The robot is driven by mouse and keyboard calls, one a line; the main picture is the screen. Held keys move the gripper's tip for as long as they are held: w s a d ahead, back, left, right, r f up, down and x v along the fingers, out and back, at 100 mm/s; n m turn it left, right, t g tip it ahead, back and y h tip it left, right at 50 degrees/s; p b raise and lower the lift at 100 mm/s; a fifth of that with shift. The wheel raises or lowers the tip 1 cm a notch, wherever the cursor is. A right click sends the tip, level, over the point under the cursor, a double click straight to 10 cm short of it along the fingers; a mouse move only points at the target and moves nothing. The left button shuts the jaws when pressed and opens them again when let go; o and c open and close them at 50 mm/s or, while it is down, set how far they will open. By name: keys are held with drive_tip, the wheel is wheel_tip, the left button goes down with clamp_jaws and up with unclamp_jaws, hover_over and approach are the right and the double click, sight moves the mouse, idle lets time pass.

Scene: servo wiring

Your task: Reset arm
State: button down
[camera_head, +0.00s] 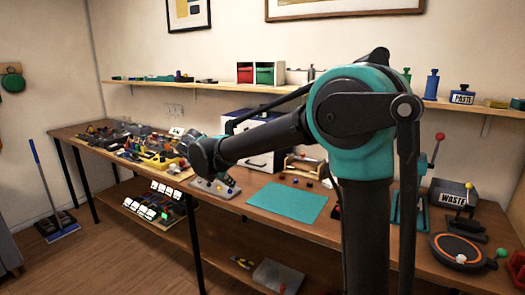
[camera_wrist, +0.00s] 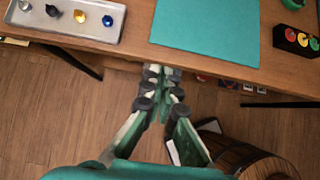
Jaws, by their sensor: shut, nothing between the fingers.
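My arm crosses the head view, with its elbow high at the centre right and its forearm reaching left over the workbench. My gripper (camera_wrist: 161,73) is in the wrist view, its fingers together and empty. The fingertips show near the front edge of the workbench (camera_wrist: 125,55), with the wooden floor below. I cannot tell the gap between the tips and the edge. In the head view the forearm's end is over the bench near the grey tray, and the fingers are hard to make out there.
The teal mat (camera_head: 288,202) lies on the bench; the wrist view also shows it (camera_wrist: 205,30). Left of it is a grey tray (camera_wrist: 118,38) with small parts. A dark block with coloured buttons (camera_wrist: 297,42) is at right. A wooden barrel (camera_wrist: 245,155) stands below.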

drive_tip(key=s+d+f+m+g+y, duration=0.1)
drive_tip(key=s+d+f+m, duration=0.2)
drive_tip(key=d+m, duration=0.3)
drive_tip(key=s+d+f+m+g, duration=0.1)
drive_tip(key=s+d+f+m, duration=0.25)
drive_tip(key=d, duration=0.45)
drive_tip(key=s+d+f+m+y, duration=0.1)
drive_tip(key=s+d+f+m, duration=0.2)
drive_tip(key=d+m, duration=0.35)
drive_tip(key=s+d+f+m+y, duration=0.1)
drive_tip(key=s+d+f+m, duration=0.3)
drive_tip(key=s+m, duration=0.3)
drive_tip(key=s+d+f+m+y, duration=0.1)
drive_tip(key=s+d+f+m, duration=0.4)
drive_tip(key=s, duration=0.3)
drive_tip(key=shift+s+d+f+m, duration=0.25)
drive_tip(key=shift+d+m, duration=0.3)
drive_tip(key=shift+m, duration=0.35)
